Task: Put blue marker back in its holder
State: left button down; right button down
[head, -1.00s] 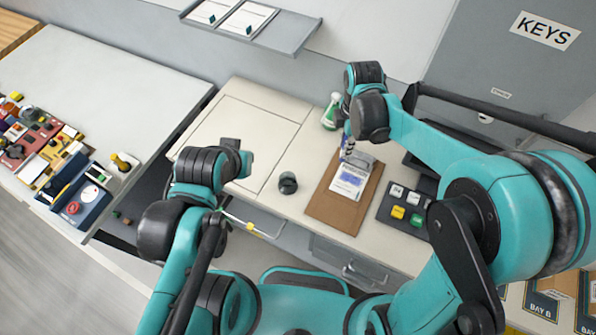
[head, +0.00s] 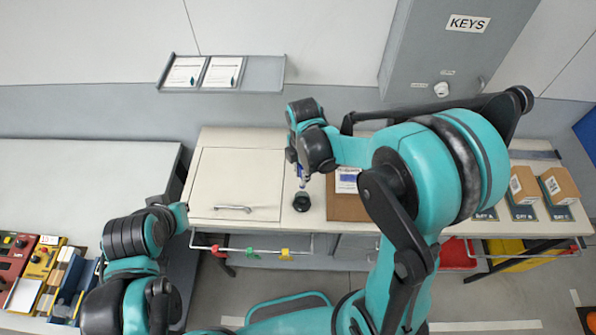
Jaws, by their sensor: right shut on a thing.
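The blue marker (head: 301,174) hangs roughly upright under my right gripper (head: 297,160), which is shut on it; the wrist hides much of the fingers. A small dark round cup (head: 301,203), which looks like the holder, stands on the desk just below the marker's lower end.
A brown clipboard (head: 346,207) with a white and blue paper lies just right of the cup, partly behind my right arm. The desk's left part has a closed panel (head: 235,180) with a handle. A grey wall shelf (head: 263,78) is behind. Cardboard boxes (head: 524,185) stand at right.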

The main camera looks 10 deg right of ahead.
jog(key=shift+d+f, duration=0.1)
jog(key=shift+f, duration=0.2)
jog(key=shift+f+b, duration=0.25)
jog(key=shift+b, duration=0.1)
jog(key=shift+a+f+b, duration=0.2)
jog(key=shift+f+b, duration=0.55)
jog(key=shift+f, duration=0.25)
notch_tip(320, 180, down, 2)
jog(key=shift+d+f+b, duration=0.1)
jog(key=shift+d+b, duration=0.05)
jog(key=shift+b, duration=0.6)
jog(key=shift+f+b, duration=2.3)
jog(key=shift+f, duration=0.2)
jog(key=shift+f+b, duration=0.7)
jog(key=c, duration=1.4)
grip_release()
